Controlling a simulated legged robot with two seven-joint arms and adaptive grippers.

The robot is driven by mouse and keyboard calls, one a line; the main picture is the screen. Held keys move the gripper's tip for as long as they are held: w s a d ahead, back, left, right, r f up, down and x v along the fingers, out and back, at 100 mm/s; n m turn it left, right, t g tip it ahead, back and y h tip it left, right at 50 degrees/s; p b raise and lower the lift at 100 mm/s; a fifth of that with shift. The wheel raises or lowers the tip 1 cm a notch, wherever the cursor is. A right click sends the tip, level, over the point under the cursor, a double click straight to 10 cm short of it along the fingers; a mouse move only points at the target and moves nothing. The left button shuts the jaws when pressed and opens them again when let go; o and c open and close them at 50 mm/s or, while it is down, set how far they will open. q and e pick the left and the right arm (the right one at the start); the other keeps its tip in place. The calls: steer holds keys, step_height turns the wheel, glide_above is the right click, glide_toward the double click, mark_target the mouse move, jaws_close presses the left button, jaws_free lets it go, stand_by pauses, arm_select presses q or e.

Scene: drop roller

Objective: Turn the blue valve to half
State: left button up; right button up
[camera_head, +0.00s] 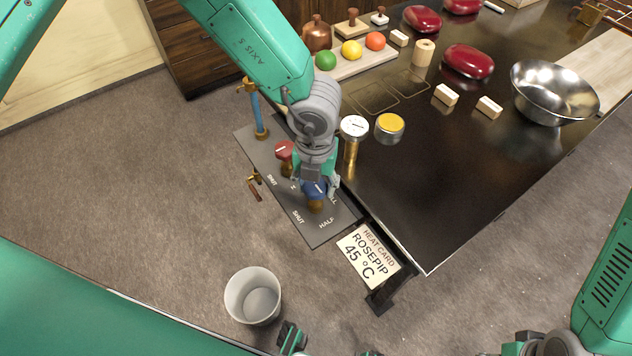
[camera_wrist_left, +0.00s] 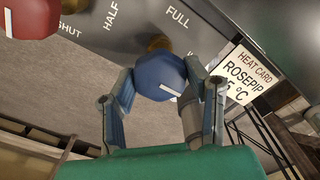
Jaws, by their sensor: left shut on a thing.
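The blue valve (camera_head: 316,188) is a faceted knob with a white line, on a brass stem over a grey plate (camera_head: 319,235). The plate reads SHUT, HALF and a partly covered FULL around it. My left gripper (camera_head: 318,184) is shut on the knob from above. In the left wrist view the blue valve (camera_wrist_left: 160,76) sits between the two fingers of my left gripper (camera_wrist_left: 164,92). Its white line shows on the near face; I cannot tell which label it points to. Part of my right gripper (camera_head: 290,338) seems to show at the bottom edge, its opening unclear.
A red valve (camera_head: 284,149) stands close behind the blue one. A heat card (camera_head: 368,255) hangs by the table corner. A white bucket (camera_head: 253,296) stands below.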

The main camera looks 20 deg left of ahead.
arm_select(q)
steer(key=shift+w+r, duration=0.1)
steer(key=shift+w, duration=0.05)
steer(key=o, duration=1.2)
steer(key=shift+c, duration=0.2)
steer(key=shift+r, duration=0.4)
step_height(320, 180, up, 11)
